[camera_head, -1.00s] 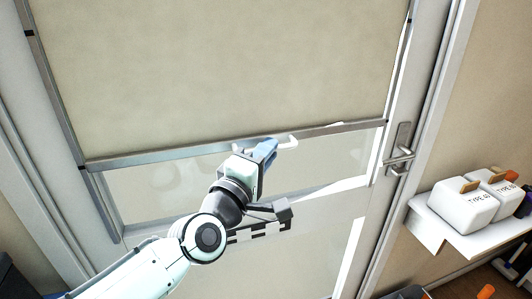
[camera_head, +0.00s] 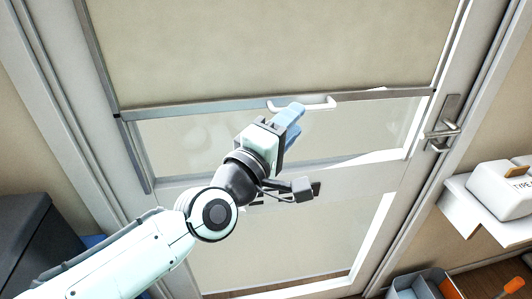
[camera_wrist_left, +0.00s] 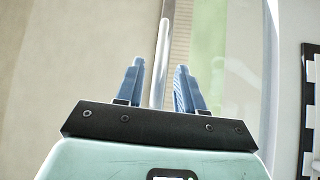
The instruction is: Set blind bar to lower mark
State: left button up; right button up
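The blind bar (camera_head: 200,106) is a grey rail along the bottom edge of the beige blind (camera_head: 270,45) on a door. A white handle (camera_head: 325,104) sits on its middle. The bar's left end is close to a small dark mark (camera_head: 117,116) on the left side of the frame. My left gripper (camera_head: 292,116) is at the handle, its blue fingers overlapping it in the head view. In the left wrist view my left gripper (camera_wrist_left: 158,88) is open, with the pale handle (camera_wrist_left: 162,60) between its fingers, apart from both. My right gripper is out of view.
A door lever (camera_head: 442,130) is at the right of the door. A white shelf (camera_head: 470,205) with a white container (camera_head: 500,187) stands at the right. A dark cabinet (camera_head: 30,235) is at the lower left. Bins (camera_head: 425,285) are at the lower right.

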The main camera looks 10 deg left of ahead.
pick_arm(q)
jog(key=b+v, duration=0.1)
jog(key=v, duration=0.8)
jog(key=shift+b, duration=0.4)
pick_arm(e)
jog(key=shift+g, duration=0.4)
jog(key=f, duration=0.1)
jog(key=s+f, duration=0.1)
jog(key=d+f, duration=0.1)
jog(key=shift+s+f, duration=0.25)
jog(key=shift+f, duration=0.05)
pick_arm(q)
jog(key=shift+f, duration=0.2)
